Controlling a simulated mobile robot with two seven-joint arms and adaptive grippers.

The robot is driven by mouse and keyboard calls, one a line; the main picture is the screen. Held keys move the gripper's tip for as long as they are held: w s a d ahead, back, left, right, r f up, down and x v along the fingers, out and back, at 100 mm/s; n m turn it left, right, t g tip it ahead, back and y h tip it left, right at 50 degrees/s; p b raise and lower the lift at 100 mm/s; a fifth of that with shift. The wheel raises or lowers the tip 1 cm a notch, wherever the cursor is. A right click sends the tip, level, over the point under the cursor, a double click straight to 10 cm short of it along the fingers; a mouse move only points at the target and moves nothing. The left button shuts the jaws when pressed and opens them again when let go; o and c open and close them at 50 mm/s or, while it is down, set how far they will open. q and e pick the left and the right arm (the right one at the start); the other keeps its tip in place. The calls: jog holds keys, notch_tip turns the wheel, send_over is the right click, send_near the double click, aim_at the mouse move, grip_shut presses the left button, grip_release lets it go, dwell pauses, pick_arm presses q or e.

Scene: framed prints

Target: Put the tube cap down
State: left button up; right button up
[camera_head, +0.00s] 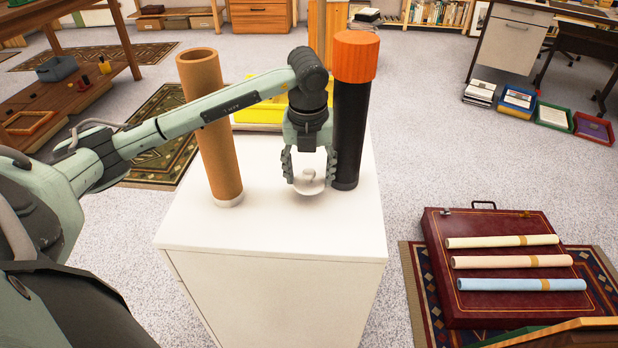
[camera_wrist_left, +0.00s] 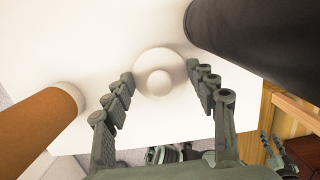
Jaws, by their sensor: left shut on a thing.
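The white round tube cap (camera_head: 309,181) with a small knob is between the fingers of my left gripper (camera_head: 309,170), which is shut on it. It is close over the white cabinet top (camera_head: 262,225); I cannot tell if it touches. In the left wrist view, the cap (camera_wrist_left: 158,74) shows face-on between the fingertips (camera_wrist_left: 160,80). A brown tube (camera_head: 211,125) stands to the left, with a pale ring at its base. A black tube (camera_head: 350,130) with an orange cap (camera_head: 356,57) stands upright just right of the gripper.
A yellow tray (camera_head: 257,115) is behind the gripper. The front of the cabinet top is clear. On the floor to the right, a dark red case (camera_head: 440,240) bears rolled prints (camera_head: 512,261). A low wooden table (camera_head: 85,100) is at the left.

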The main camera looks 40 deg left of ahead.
pick_arm(q)
jog(key=shift+f, duration=1)
pick_arm(e)
jog(key=shift+s+d+f, duration=0.15)
jog(key=shift+f, duration=0.3)
pick_arm(q)
jog(key=o, duration=0.6)
jog(key=shift+c, duration=0.2)
jog(key=o, duration=0.4)
pick_arm(e)
jog(key=shift+w+r, duration=0.25)
jog(key=shift+r, duration=0.3)
